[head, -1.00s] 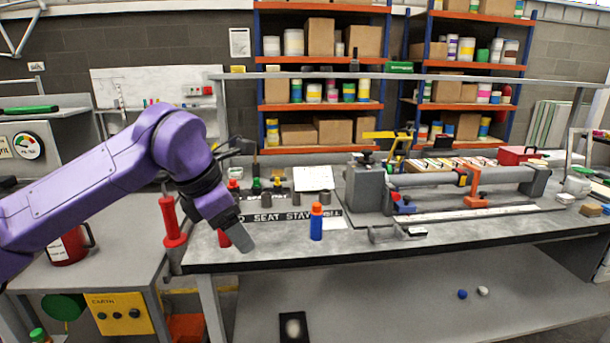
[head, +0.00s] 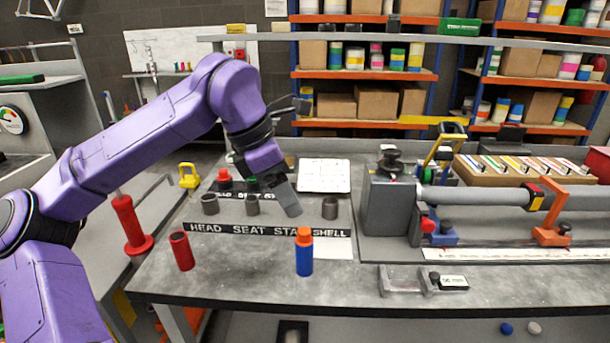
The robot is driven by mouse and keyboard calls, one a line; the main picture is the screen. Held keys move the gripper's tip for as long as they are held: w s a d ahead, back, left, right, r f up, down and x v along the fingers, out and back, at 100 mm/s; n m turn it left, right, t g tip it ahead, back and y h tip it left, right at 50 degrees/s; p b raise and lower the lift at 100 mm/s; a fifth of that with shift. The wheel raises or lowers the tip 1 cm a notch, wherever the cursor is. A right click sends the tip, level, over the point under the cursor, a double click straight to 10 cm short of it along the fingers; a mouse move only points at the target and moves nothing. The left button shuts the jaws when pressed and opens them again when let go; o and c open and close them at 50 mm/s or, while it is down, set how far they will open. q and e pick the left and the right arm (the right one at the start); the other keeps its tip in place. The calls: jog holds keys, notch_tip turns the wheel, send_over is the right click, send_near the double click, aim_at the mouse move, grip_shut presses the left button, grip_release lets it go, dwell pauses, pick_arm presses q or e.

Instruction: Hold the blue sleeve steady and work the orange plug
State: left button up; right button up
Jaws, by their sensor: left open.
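The blue sleeve (head: 304,260) stands upright on the grey bench near its front edge. The orange plug (head: 304,236) sits in its top. My left gripper (head: 289,200) comes in from the left and hangs above the bench, a little behind and above the plug in the picture, apart from it. It is open and I see nothing held in it. My right gripper is out of the frame.
A red tube (head: 181,251) stands to the left of the sleeve. Several grey rings stand behind a black label strip (head: 262,230). A grey clamp (head: 422,281) lies to the right, before a long fixture (head: 388,208). Bare bench surrounds the sleeve's front.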

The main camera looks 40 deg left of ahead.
aim_at(304, 231)
pick_arm(q)
jog(key=x, duration=1)
jog(key=shift+s, duration=0.35)
jog(key=c, duration=1.1)
jog(key=o, duration=1.1)
jog(key=v, duration=1)
jog(key=shift+r, duration=0.25)
jog(key=shift+s, duration=0.1)
